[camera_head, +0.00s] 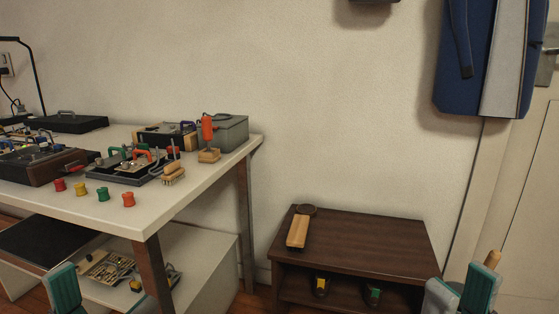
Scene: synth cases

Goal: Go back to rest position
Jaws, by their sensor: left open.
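My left gripper (62,289) is at the bottom left edge, in front of the workbench's lower shelf. One teal finger pad shows clearly, and nothing is seen held in it. My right gripper (460,294) is at the bottom right, in front of the right end of the dark brown low table. Its teal finger parts are cut off by the frame. A light wooden handle-like piece (492,259) sticks up behind the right gripper. I cannot tell whether the gripper holds it.
A white workbench (165,205) at left carries cases, tools and several coloured spools. The dark low table (365,240) has a wooden-handled brush (298,230) on top and two small items on its shelf. A blue garment (485,60) hangs at upper right beside a door (525,190).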

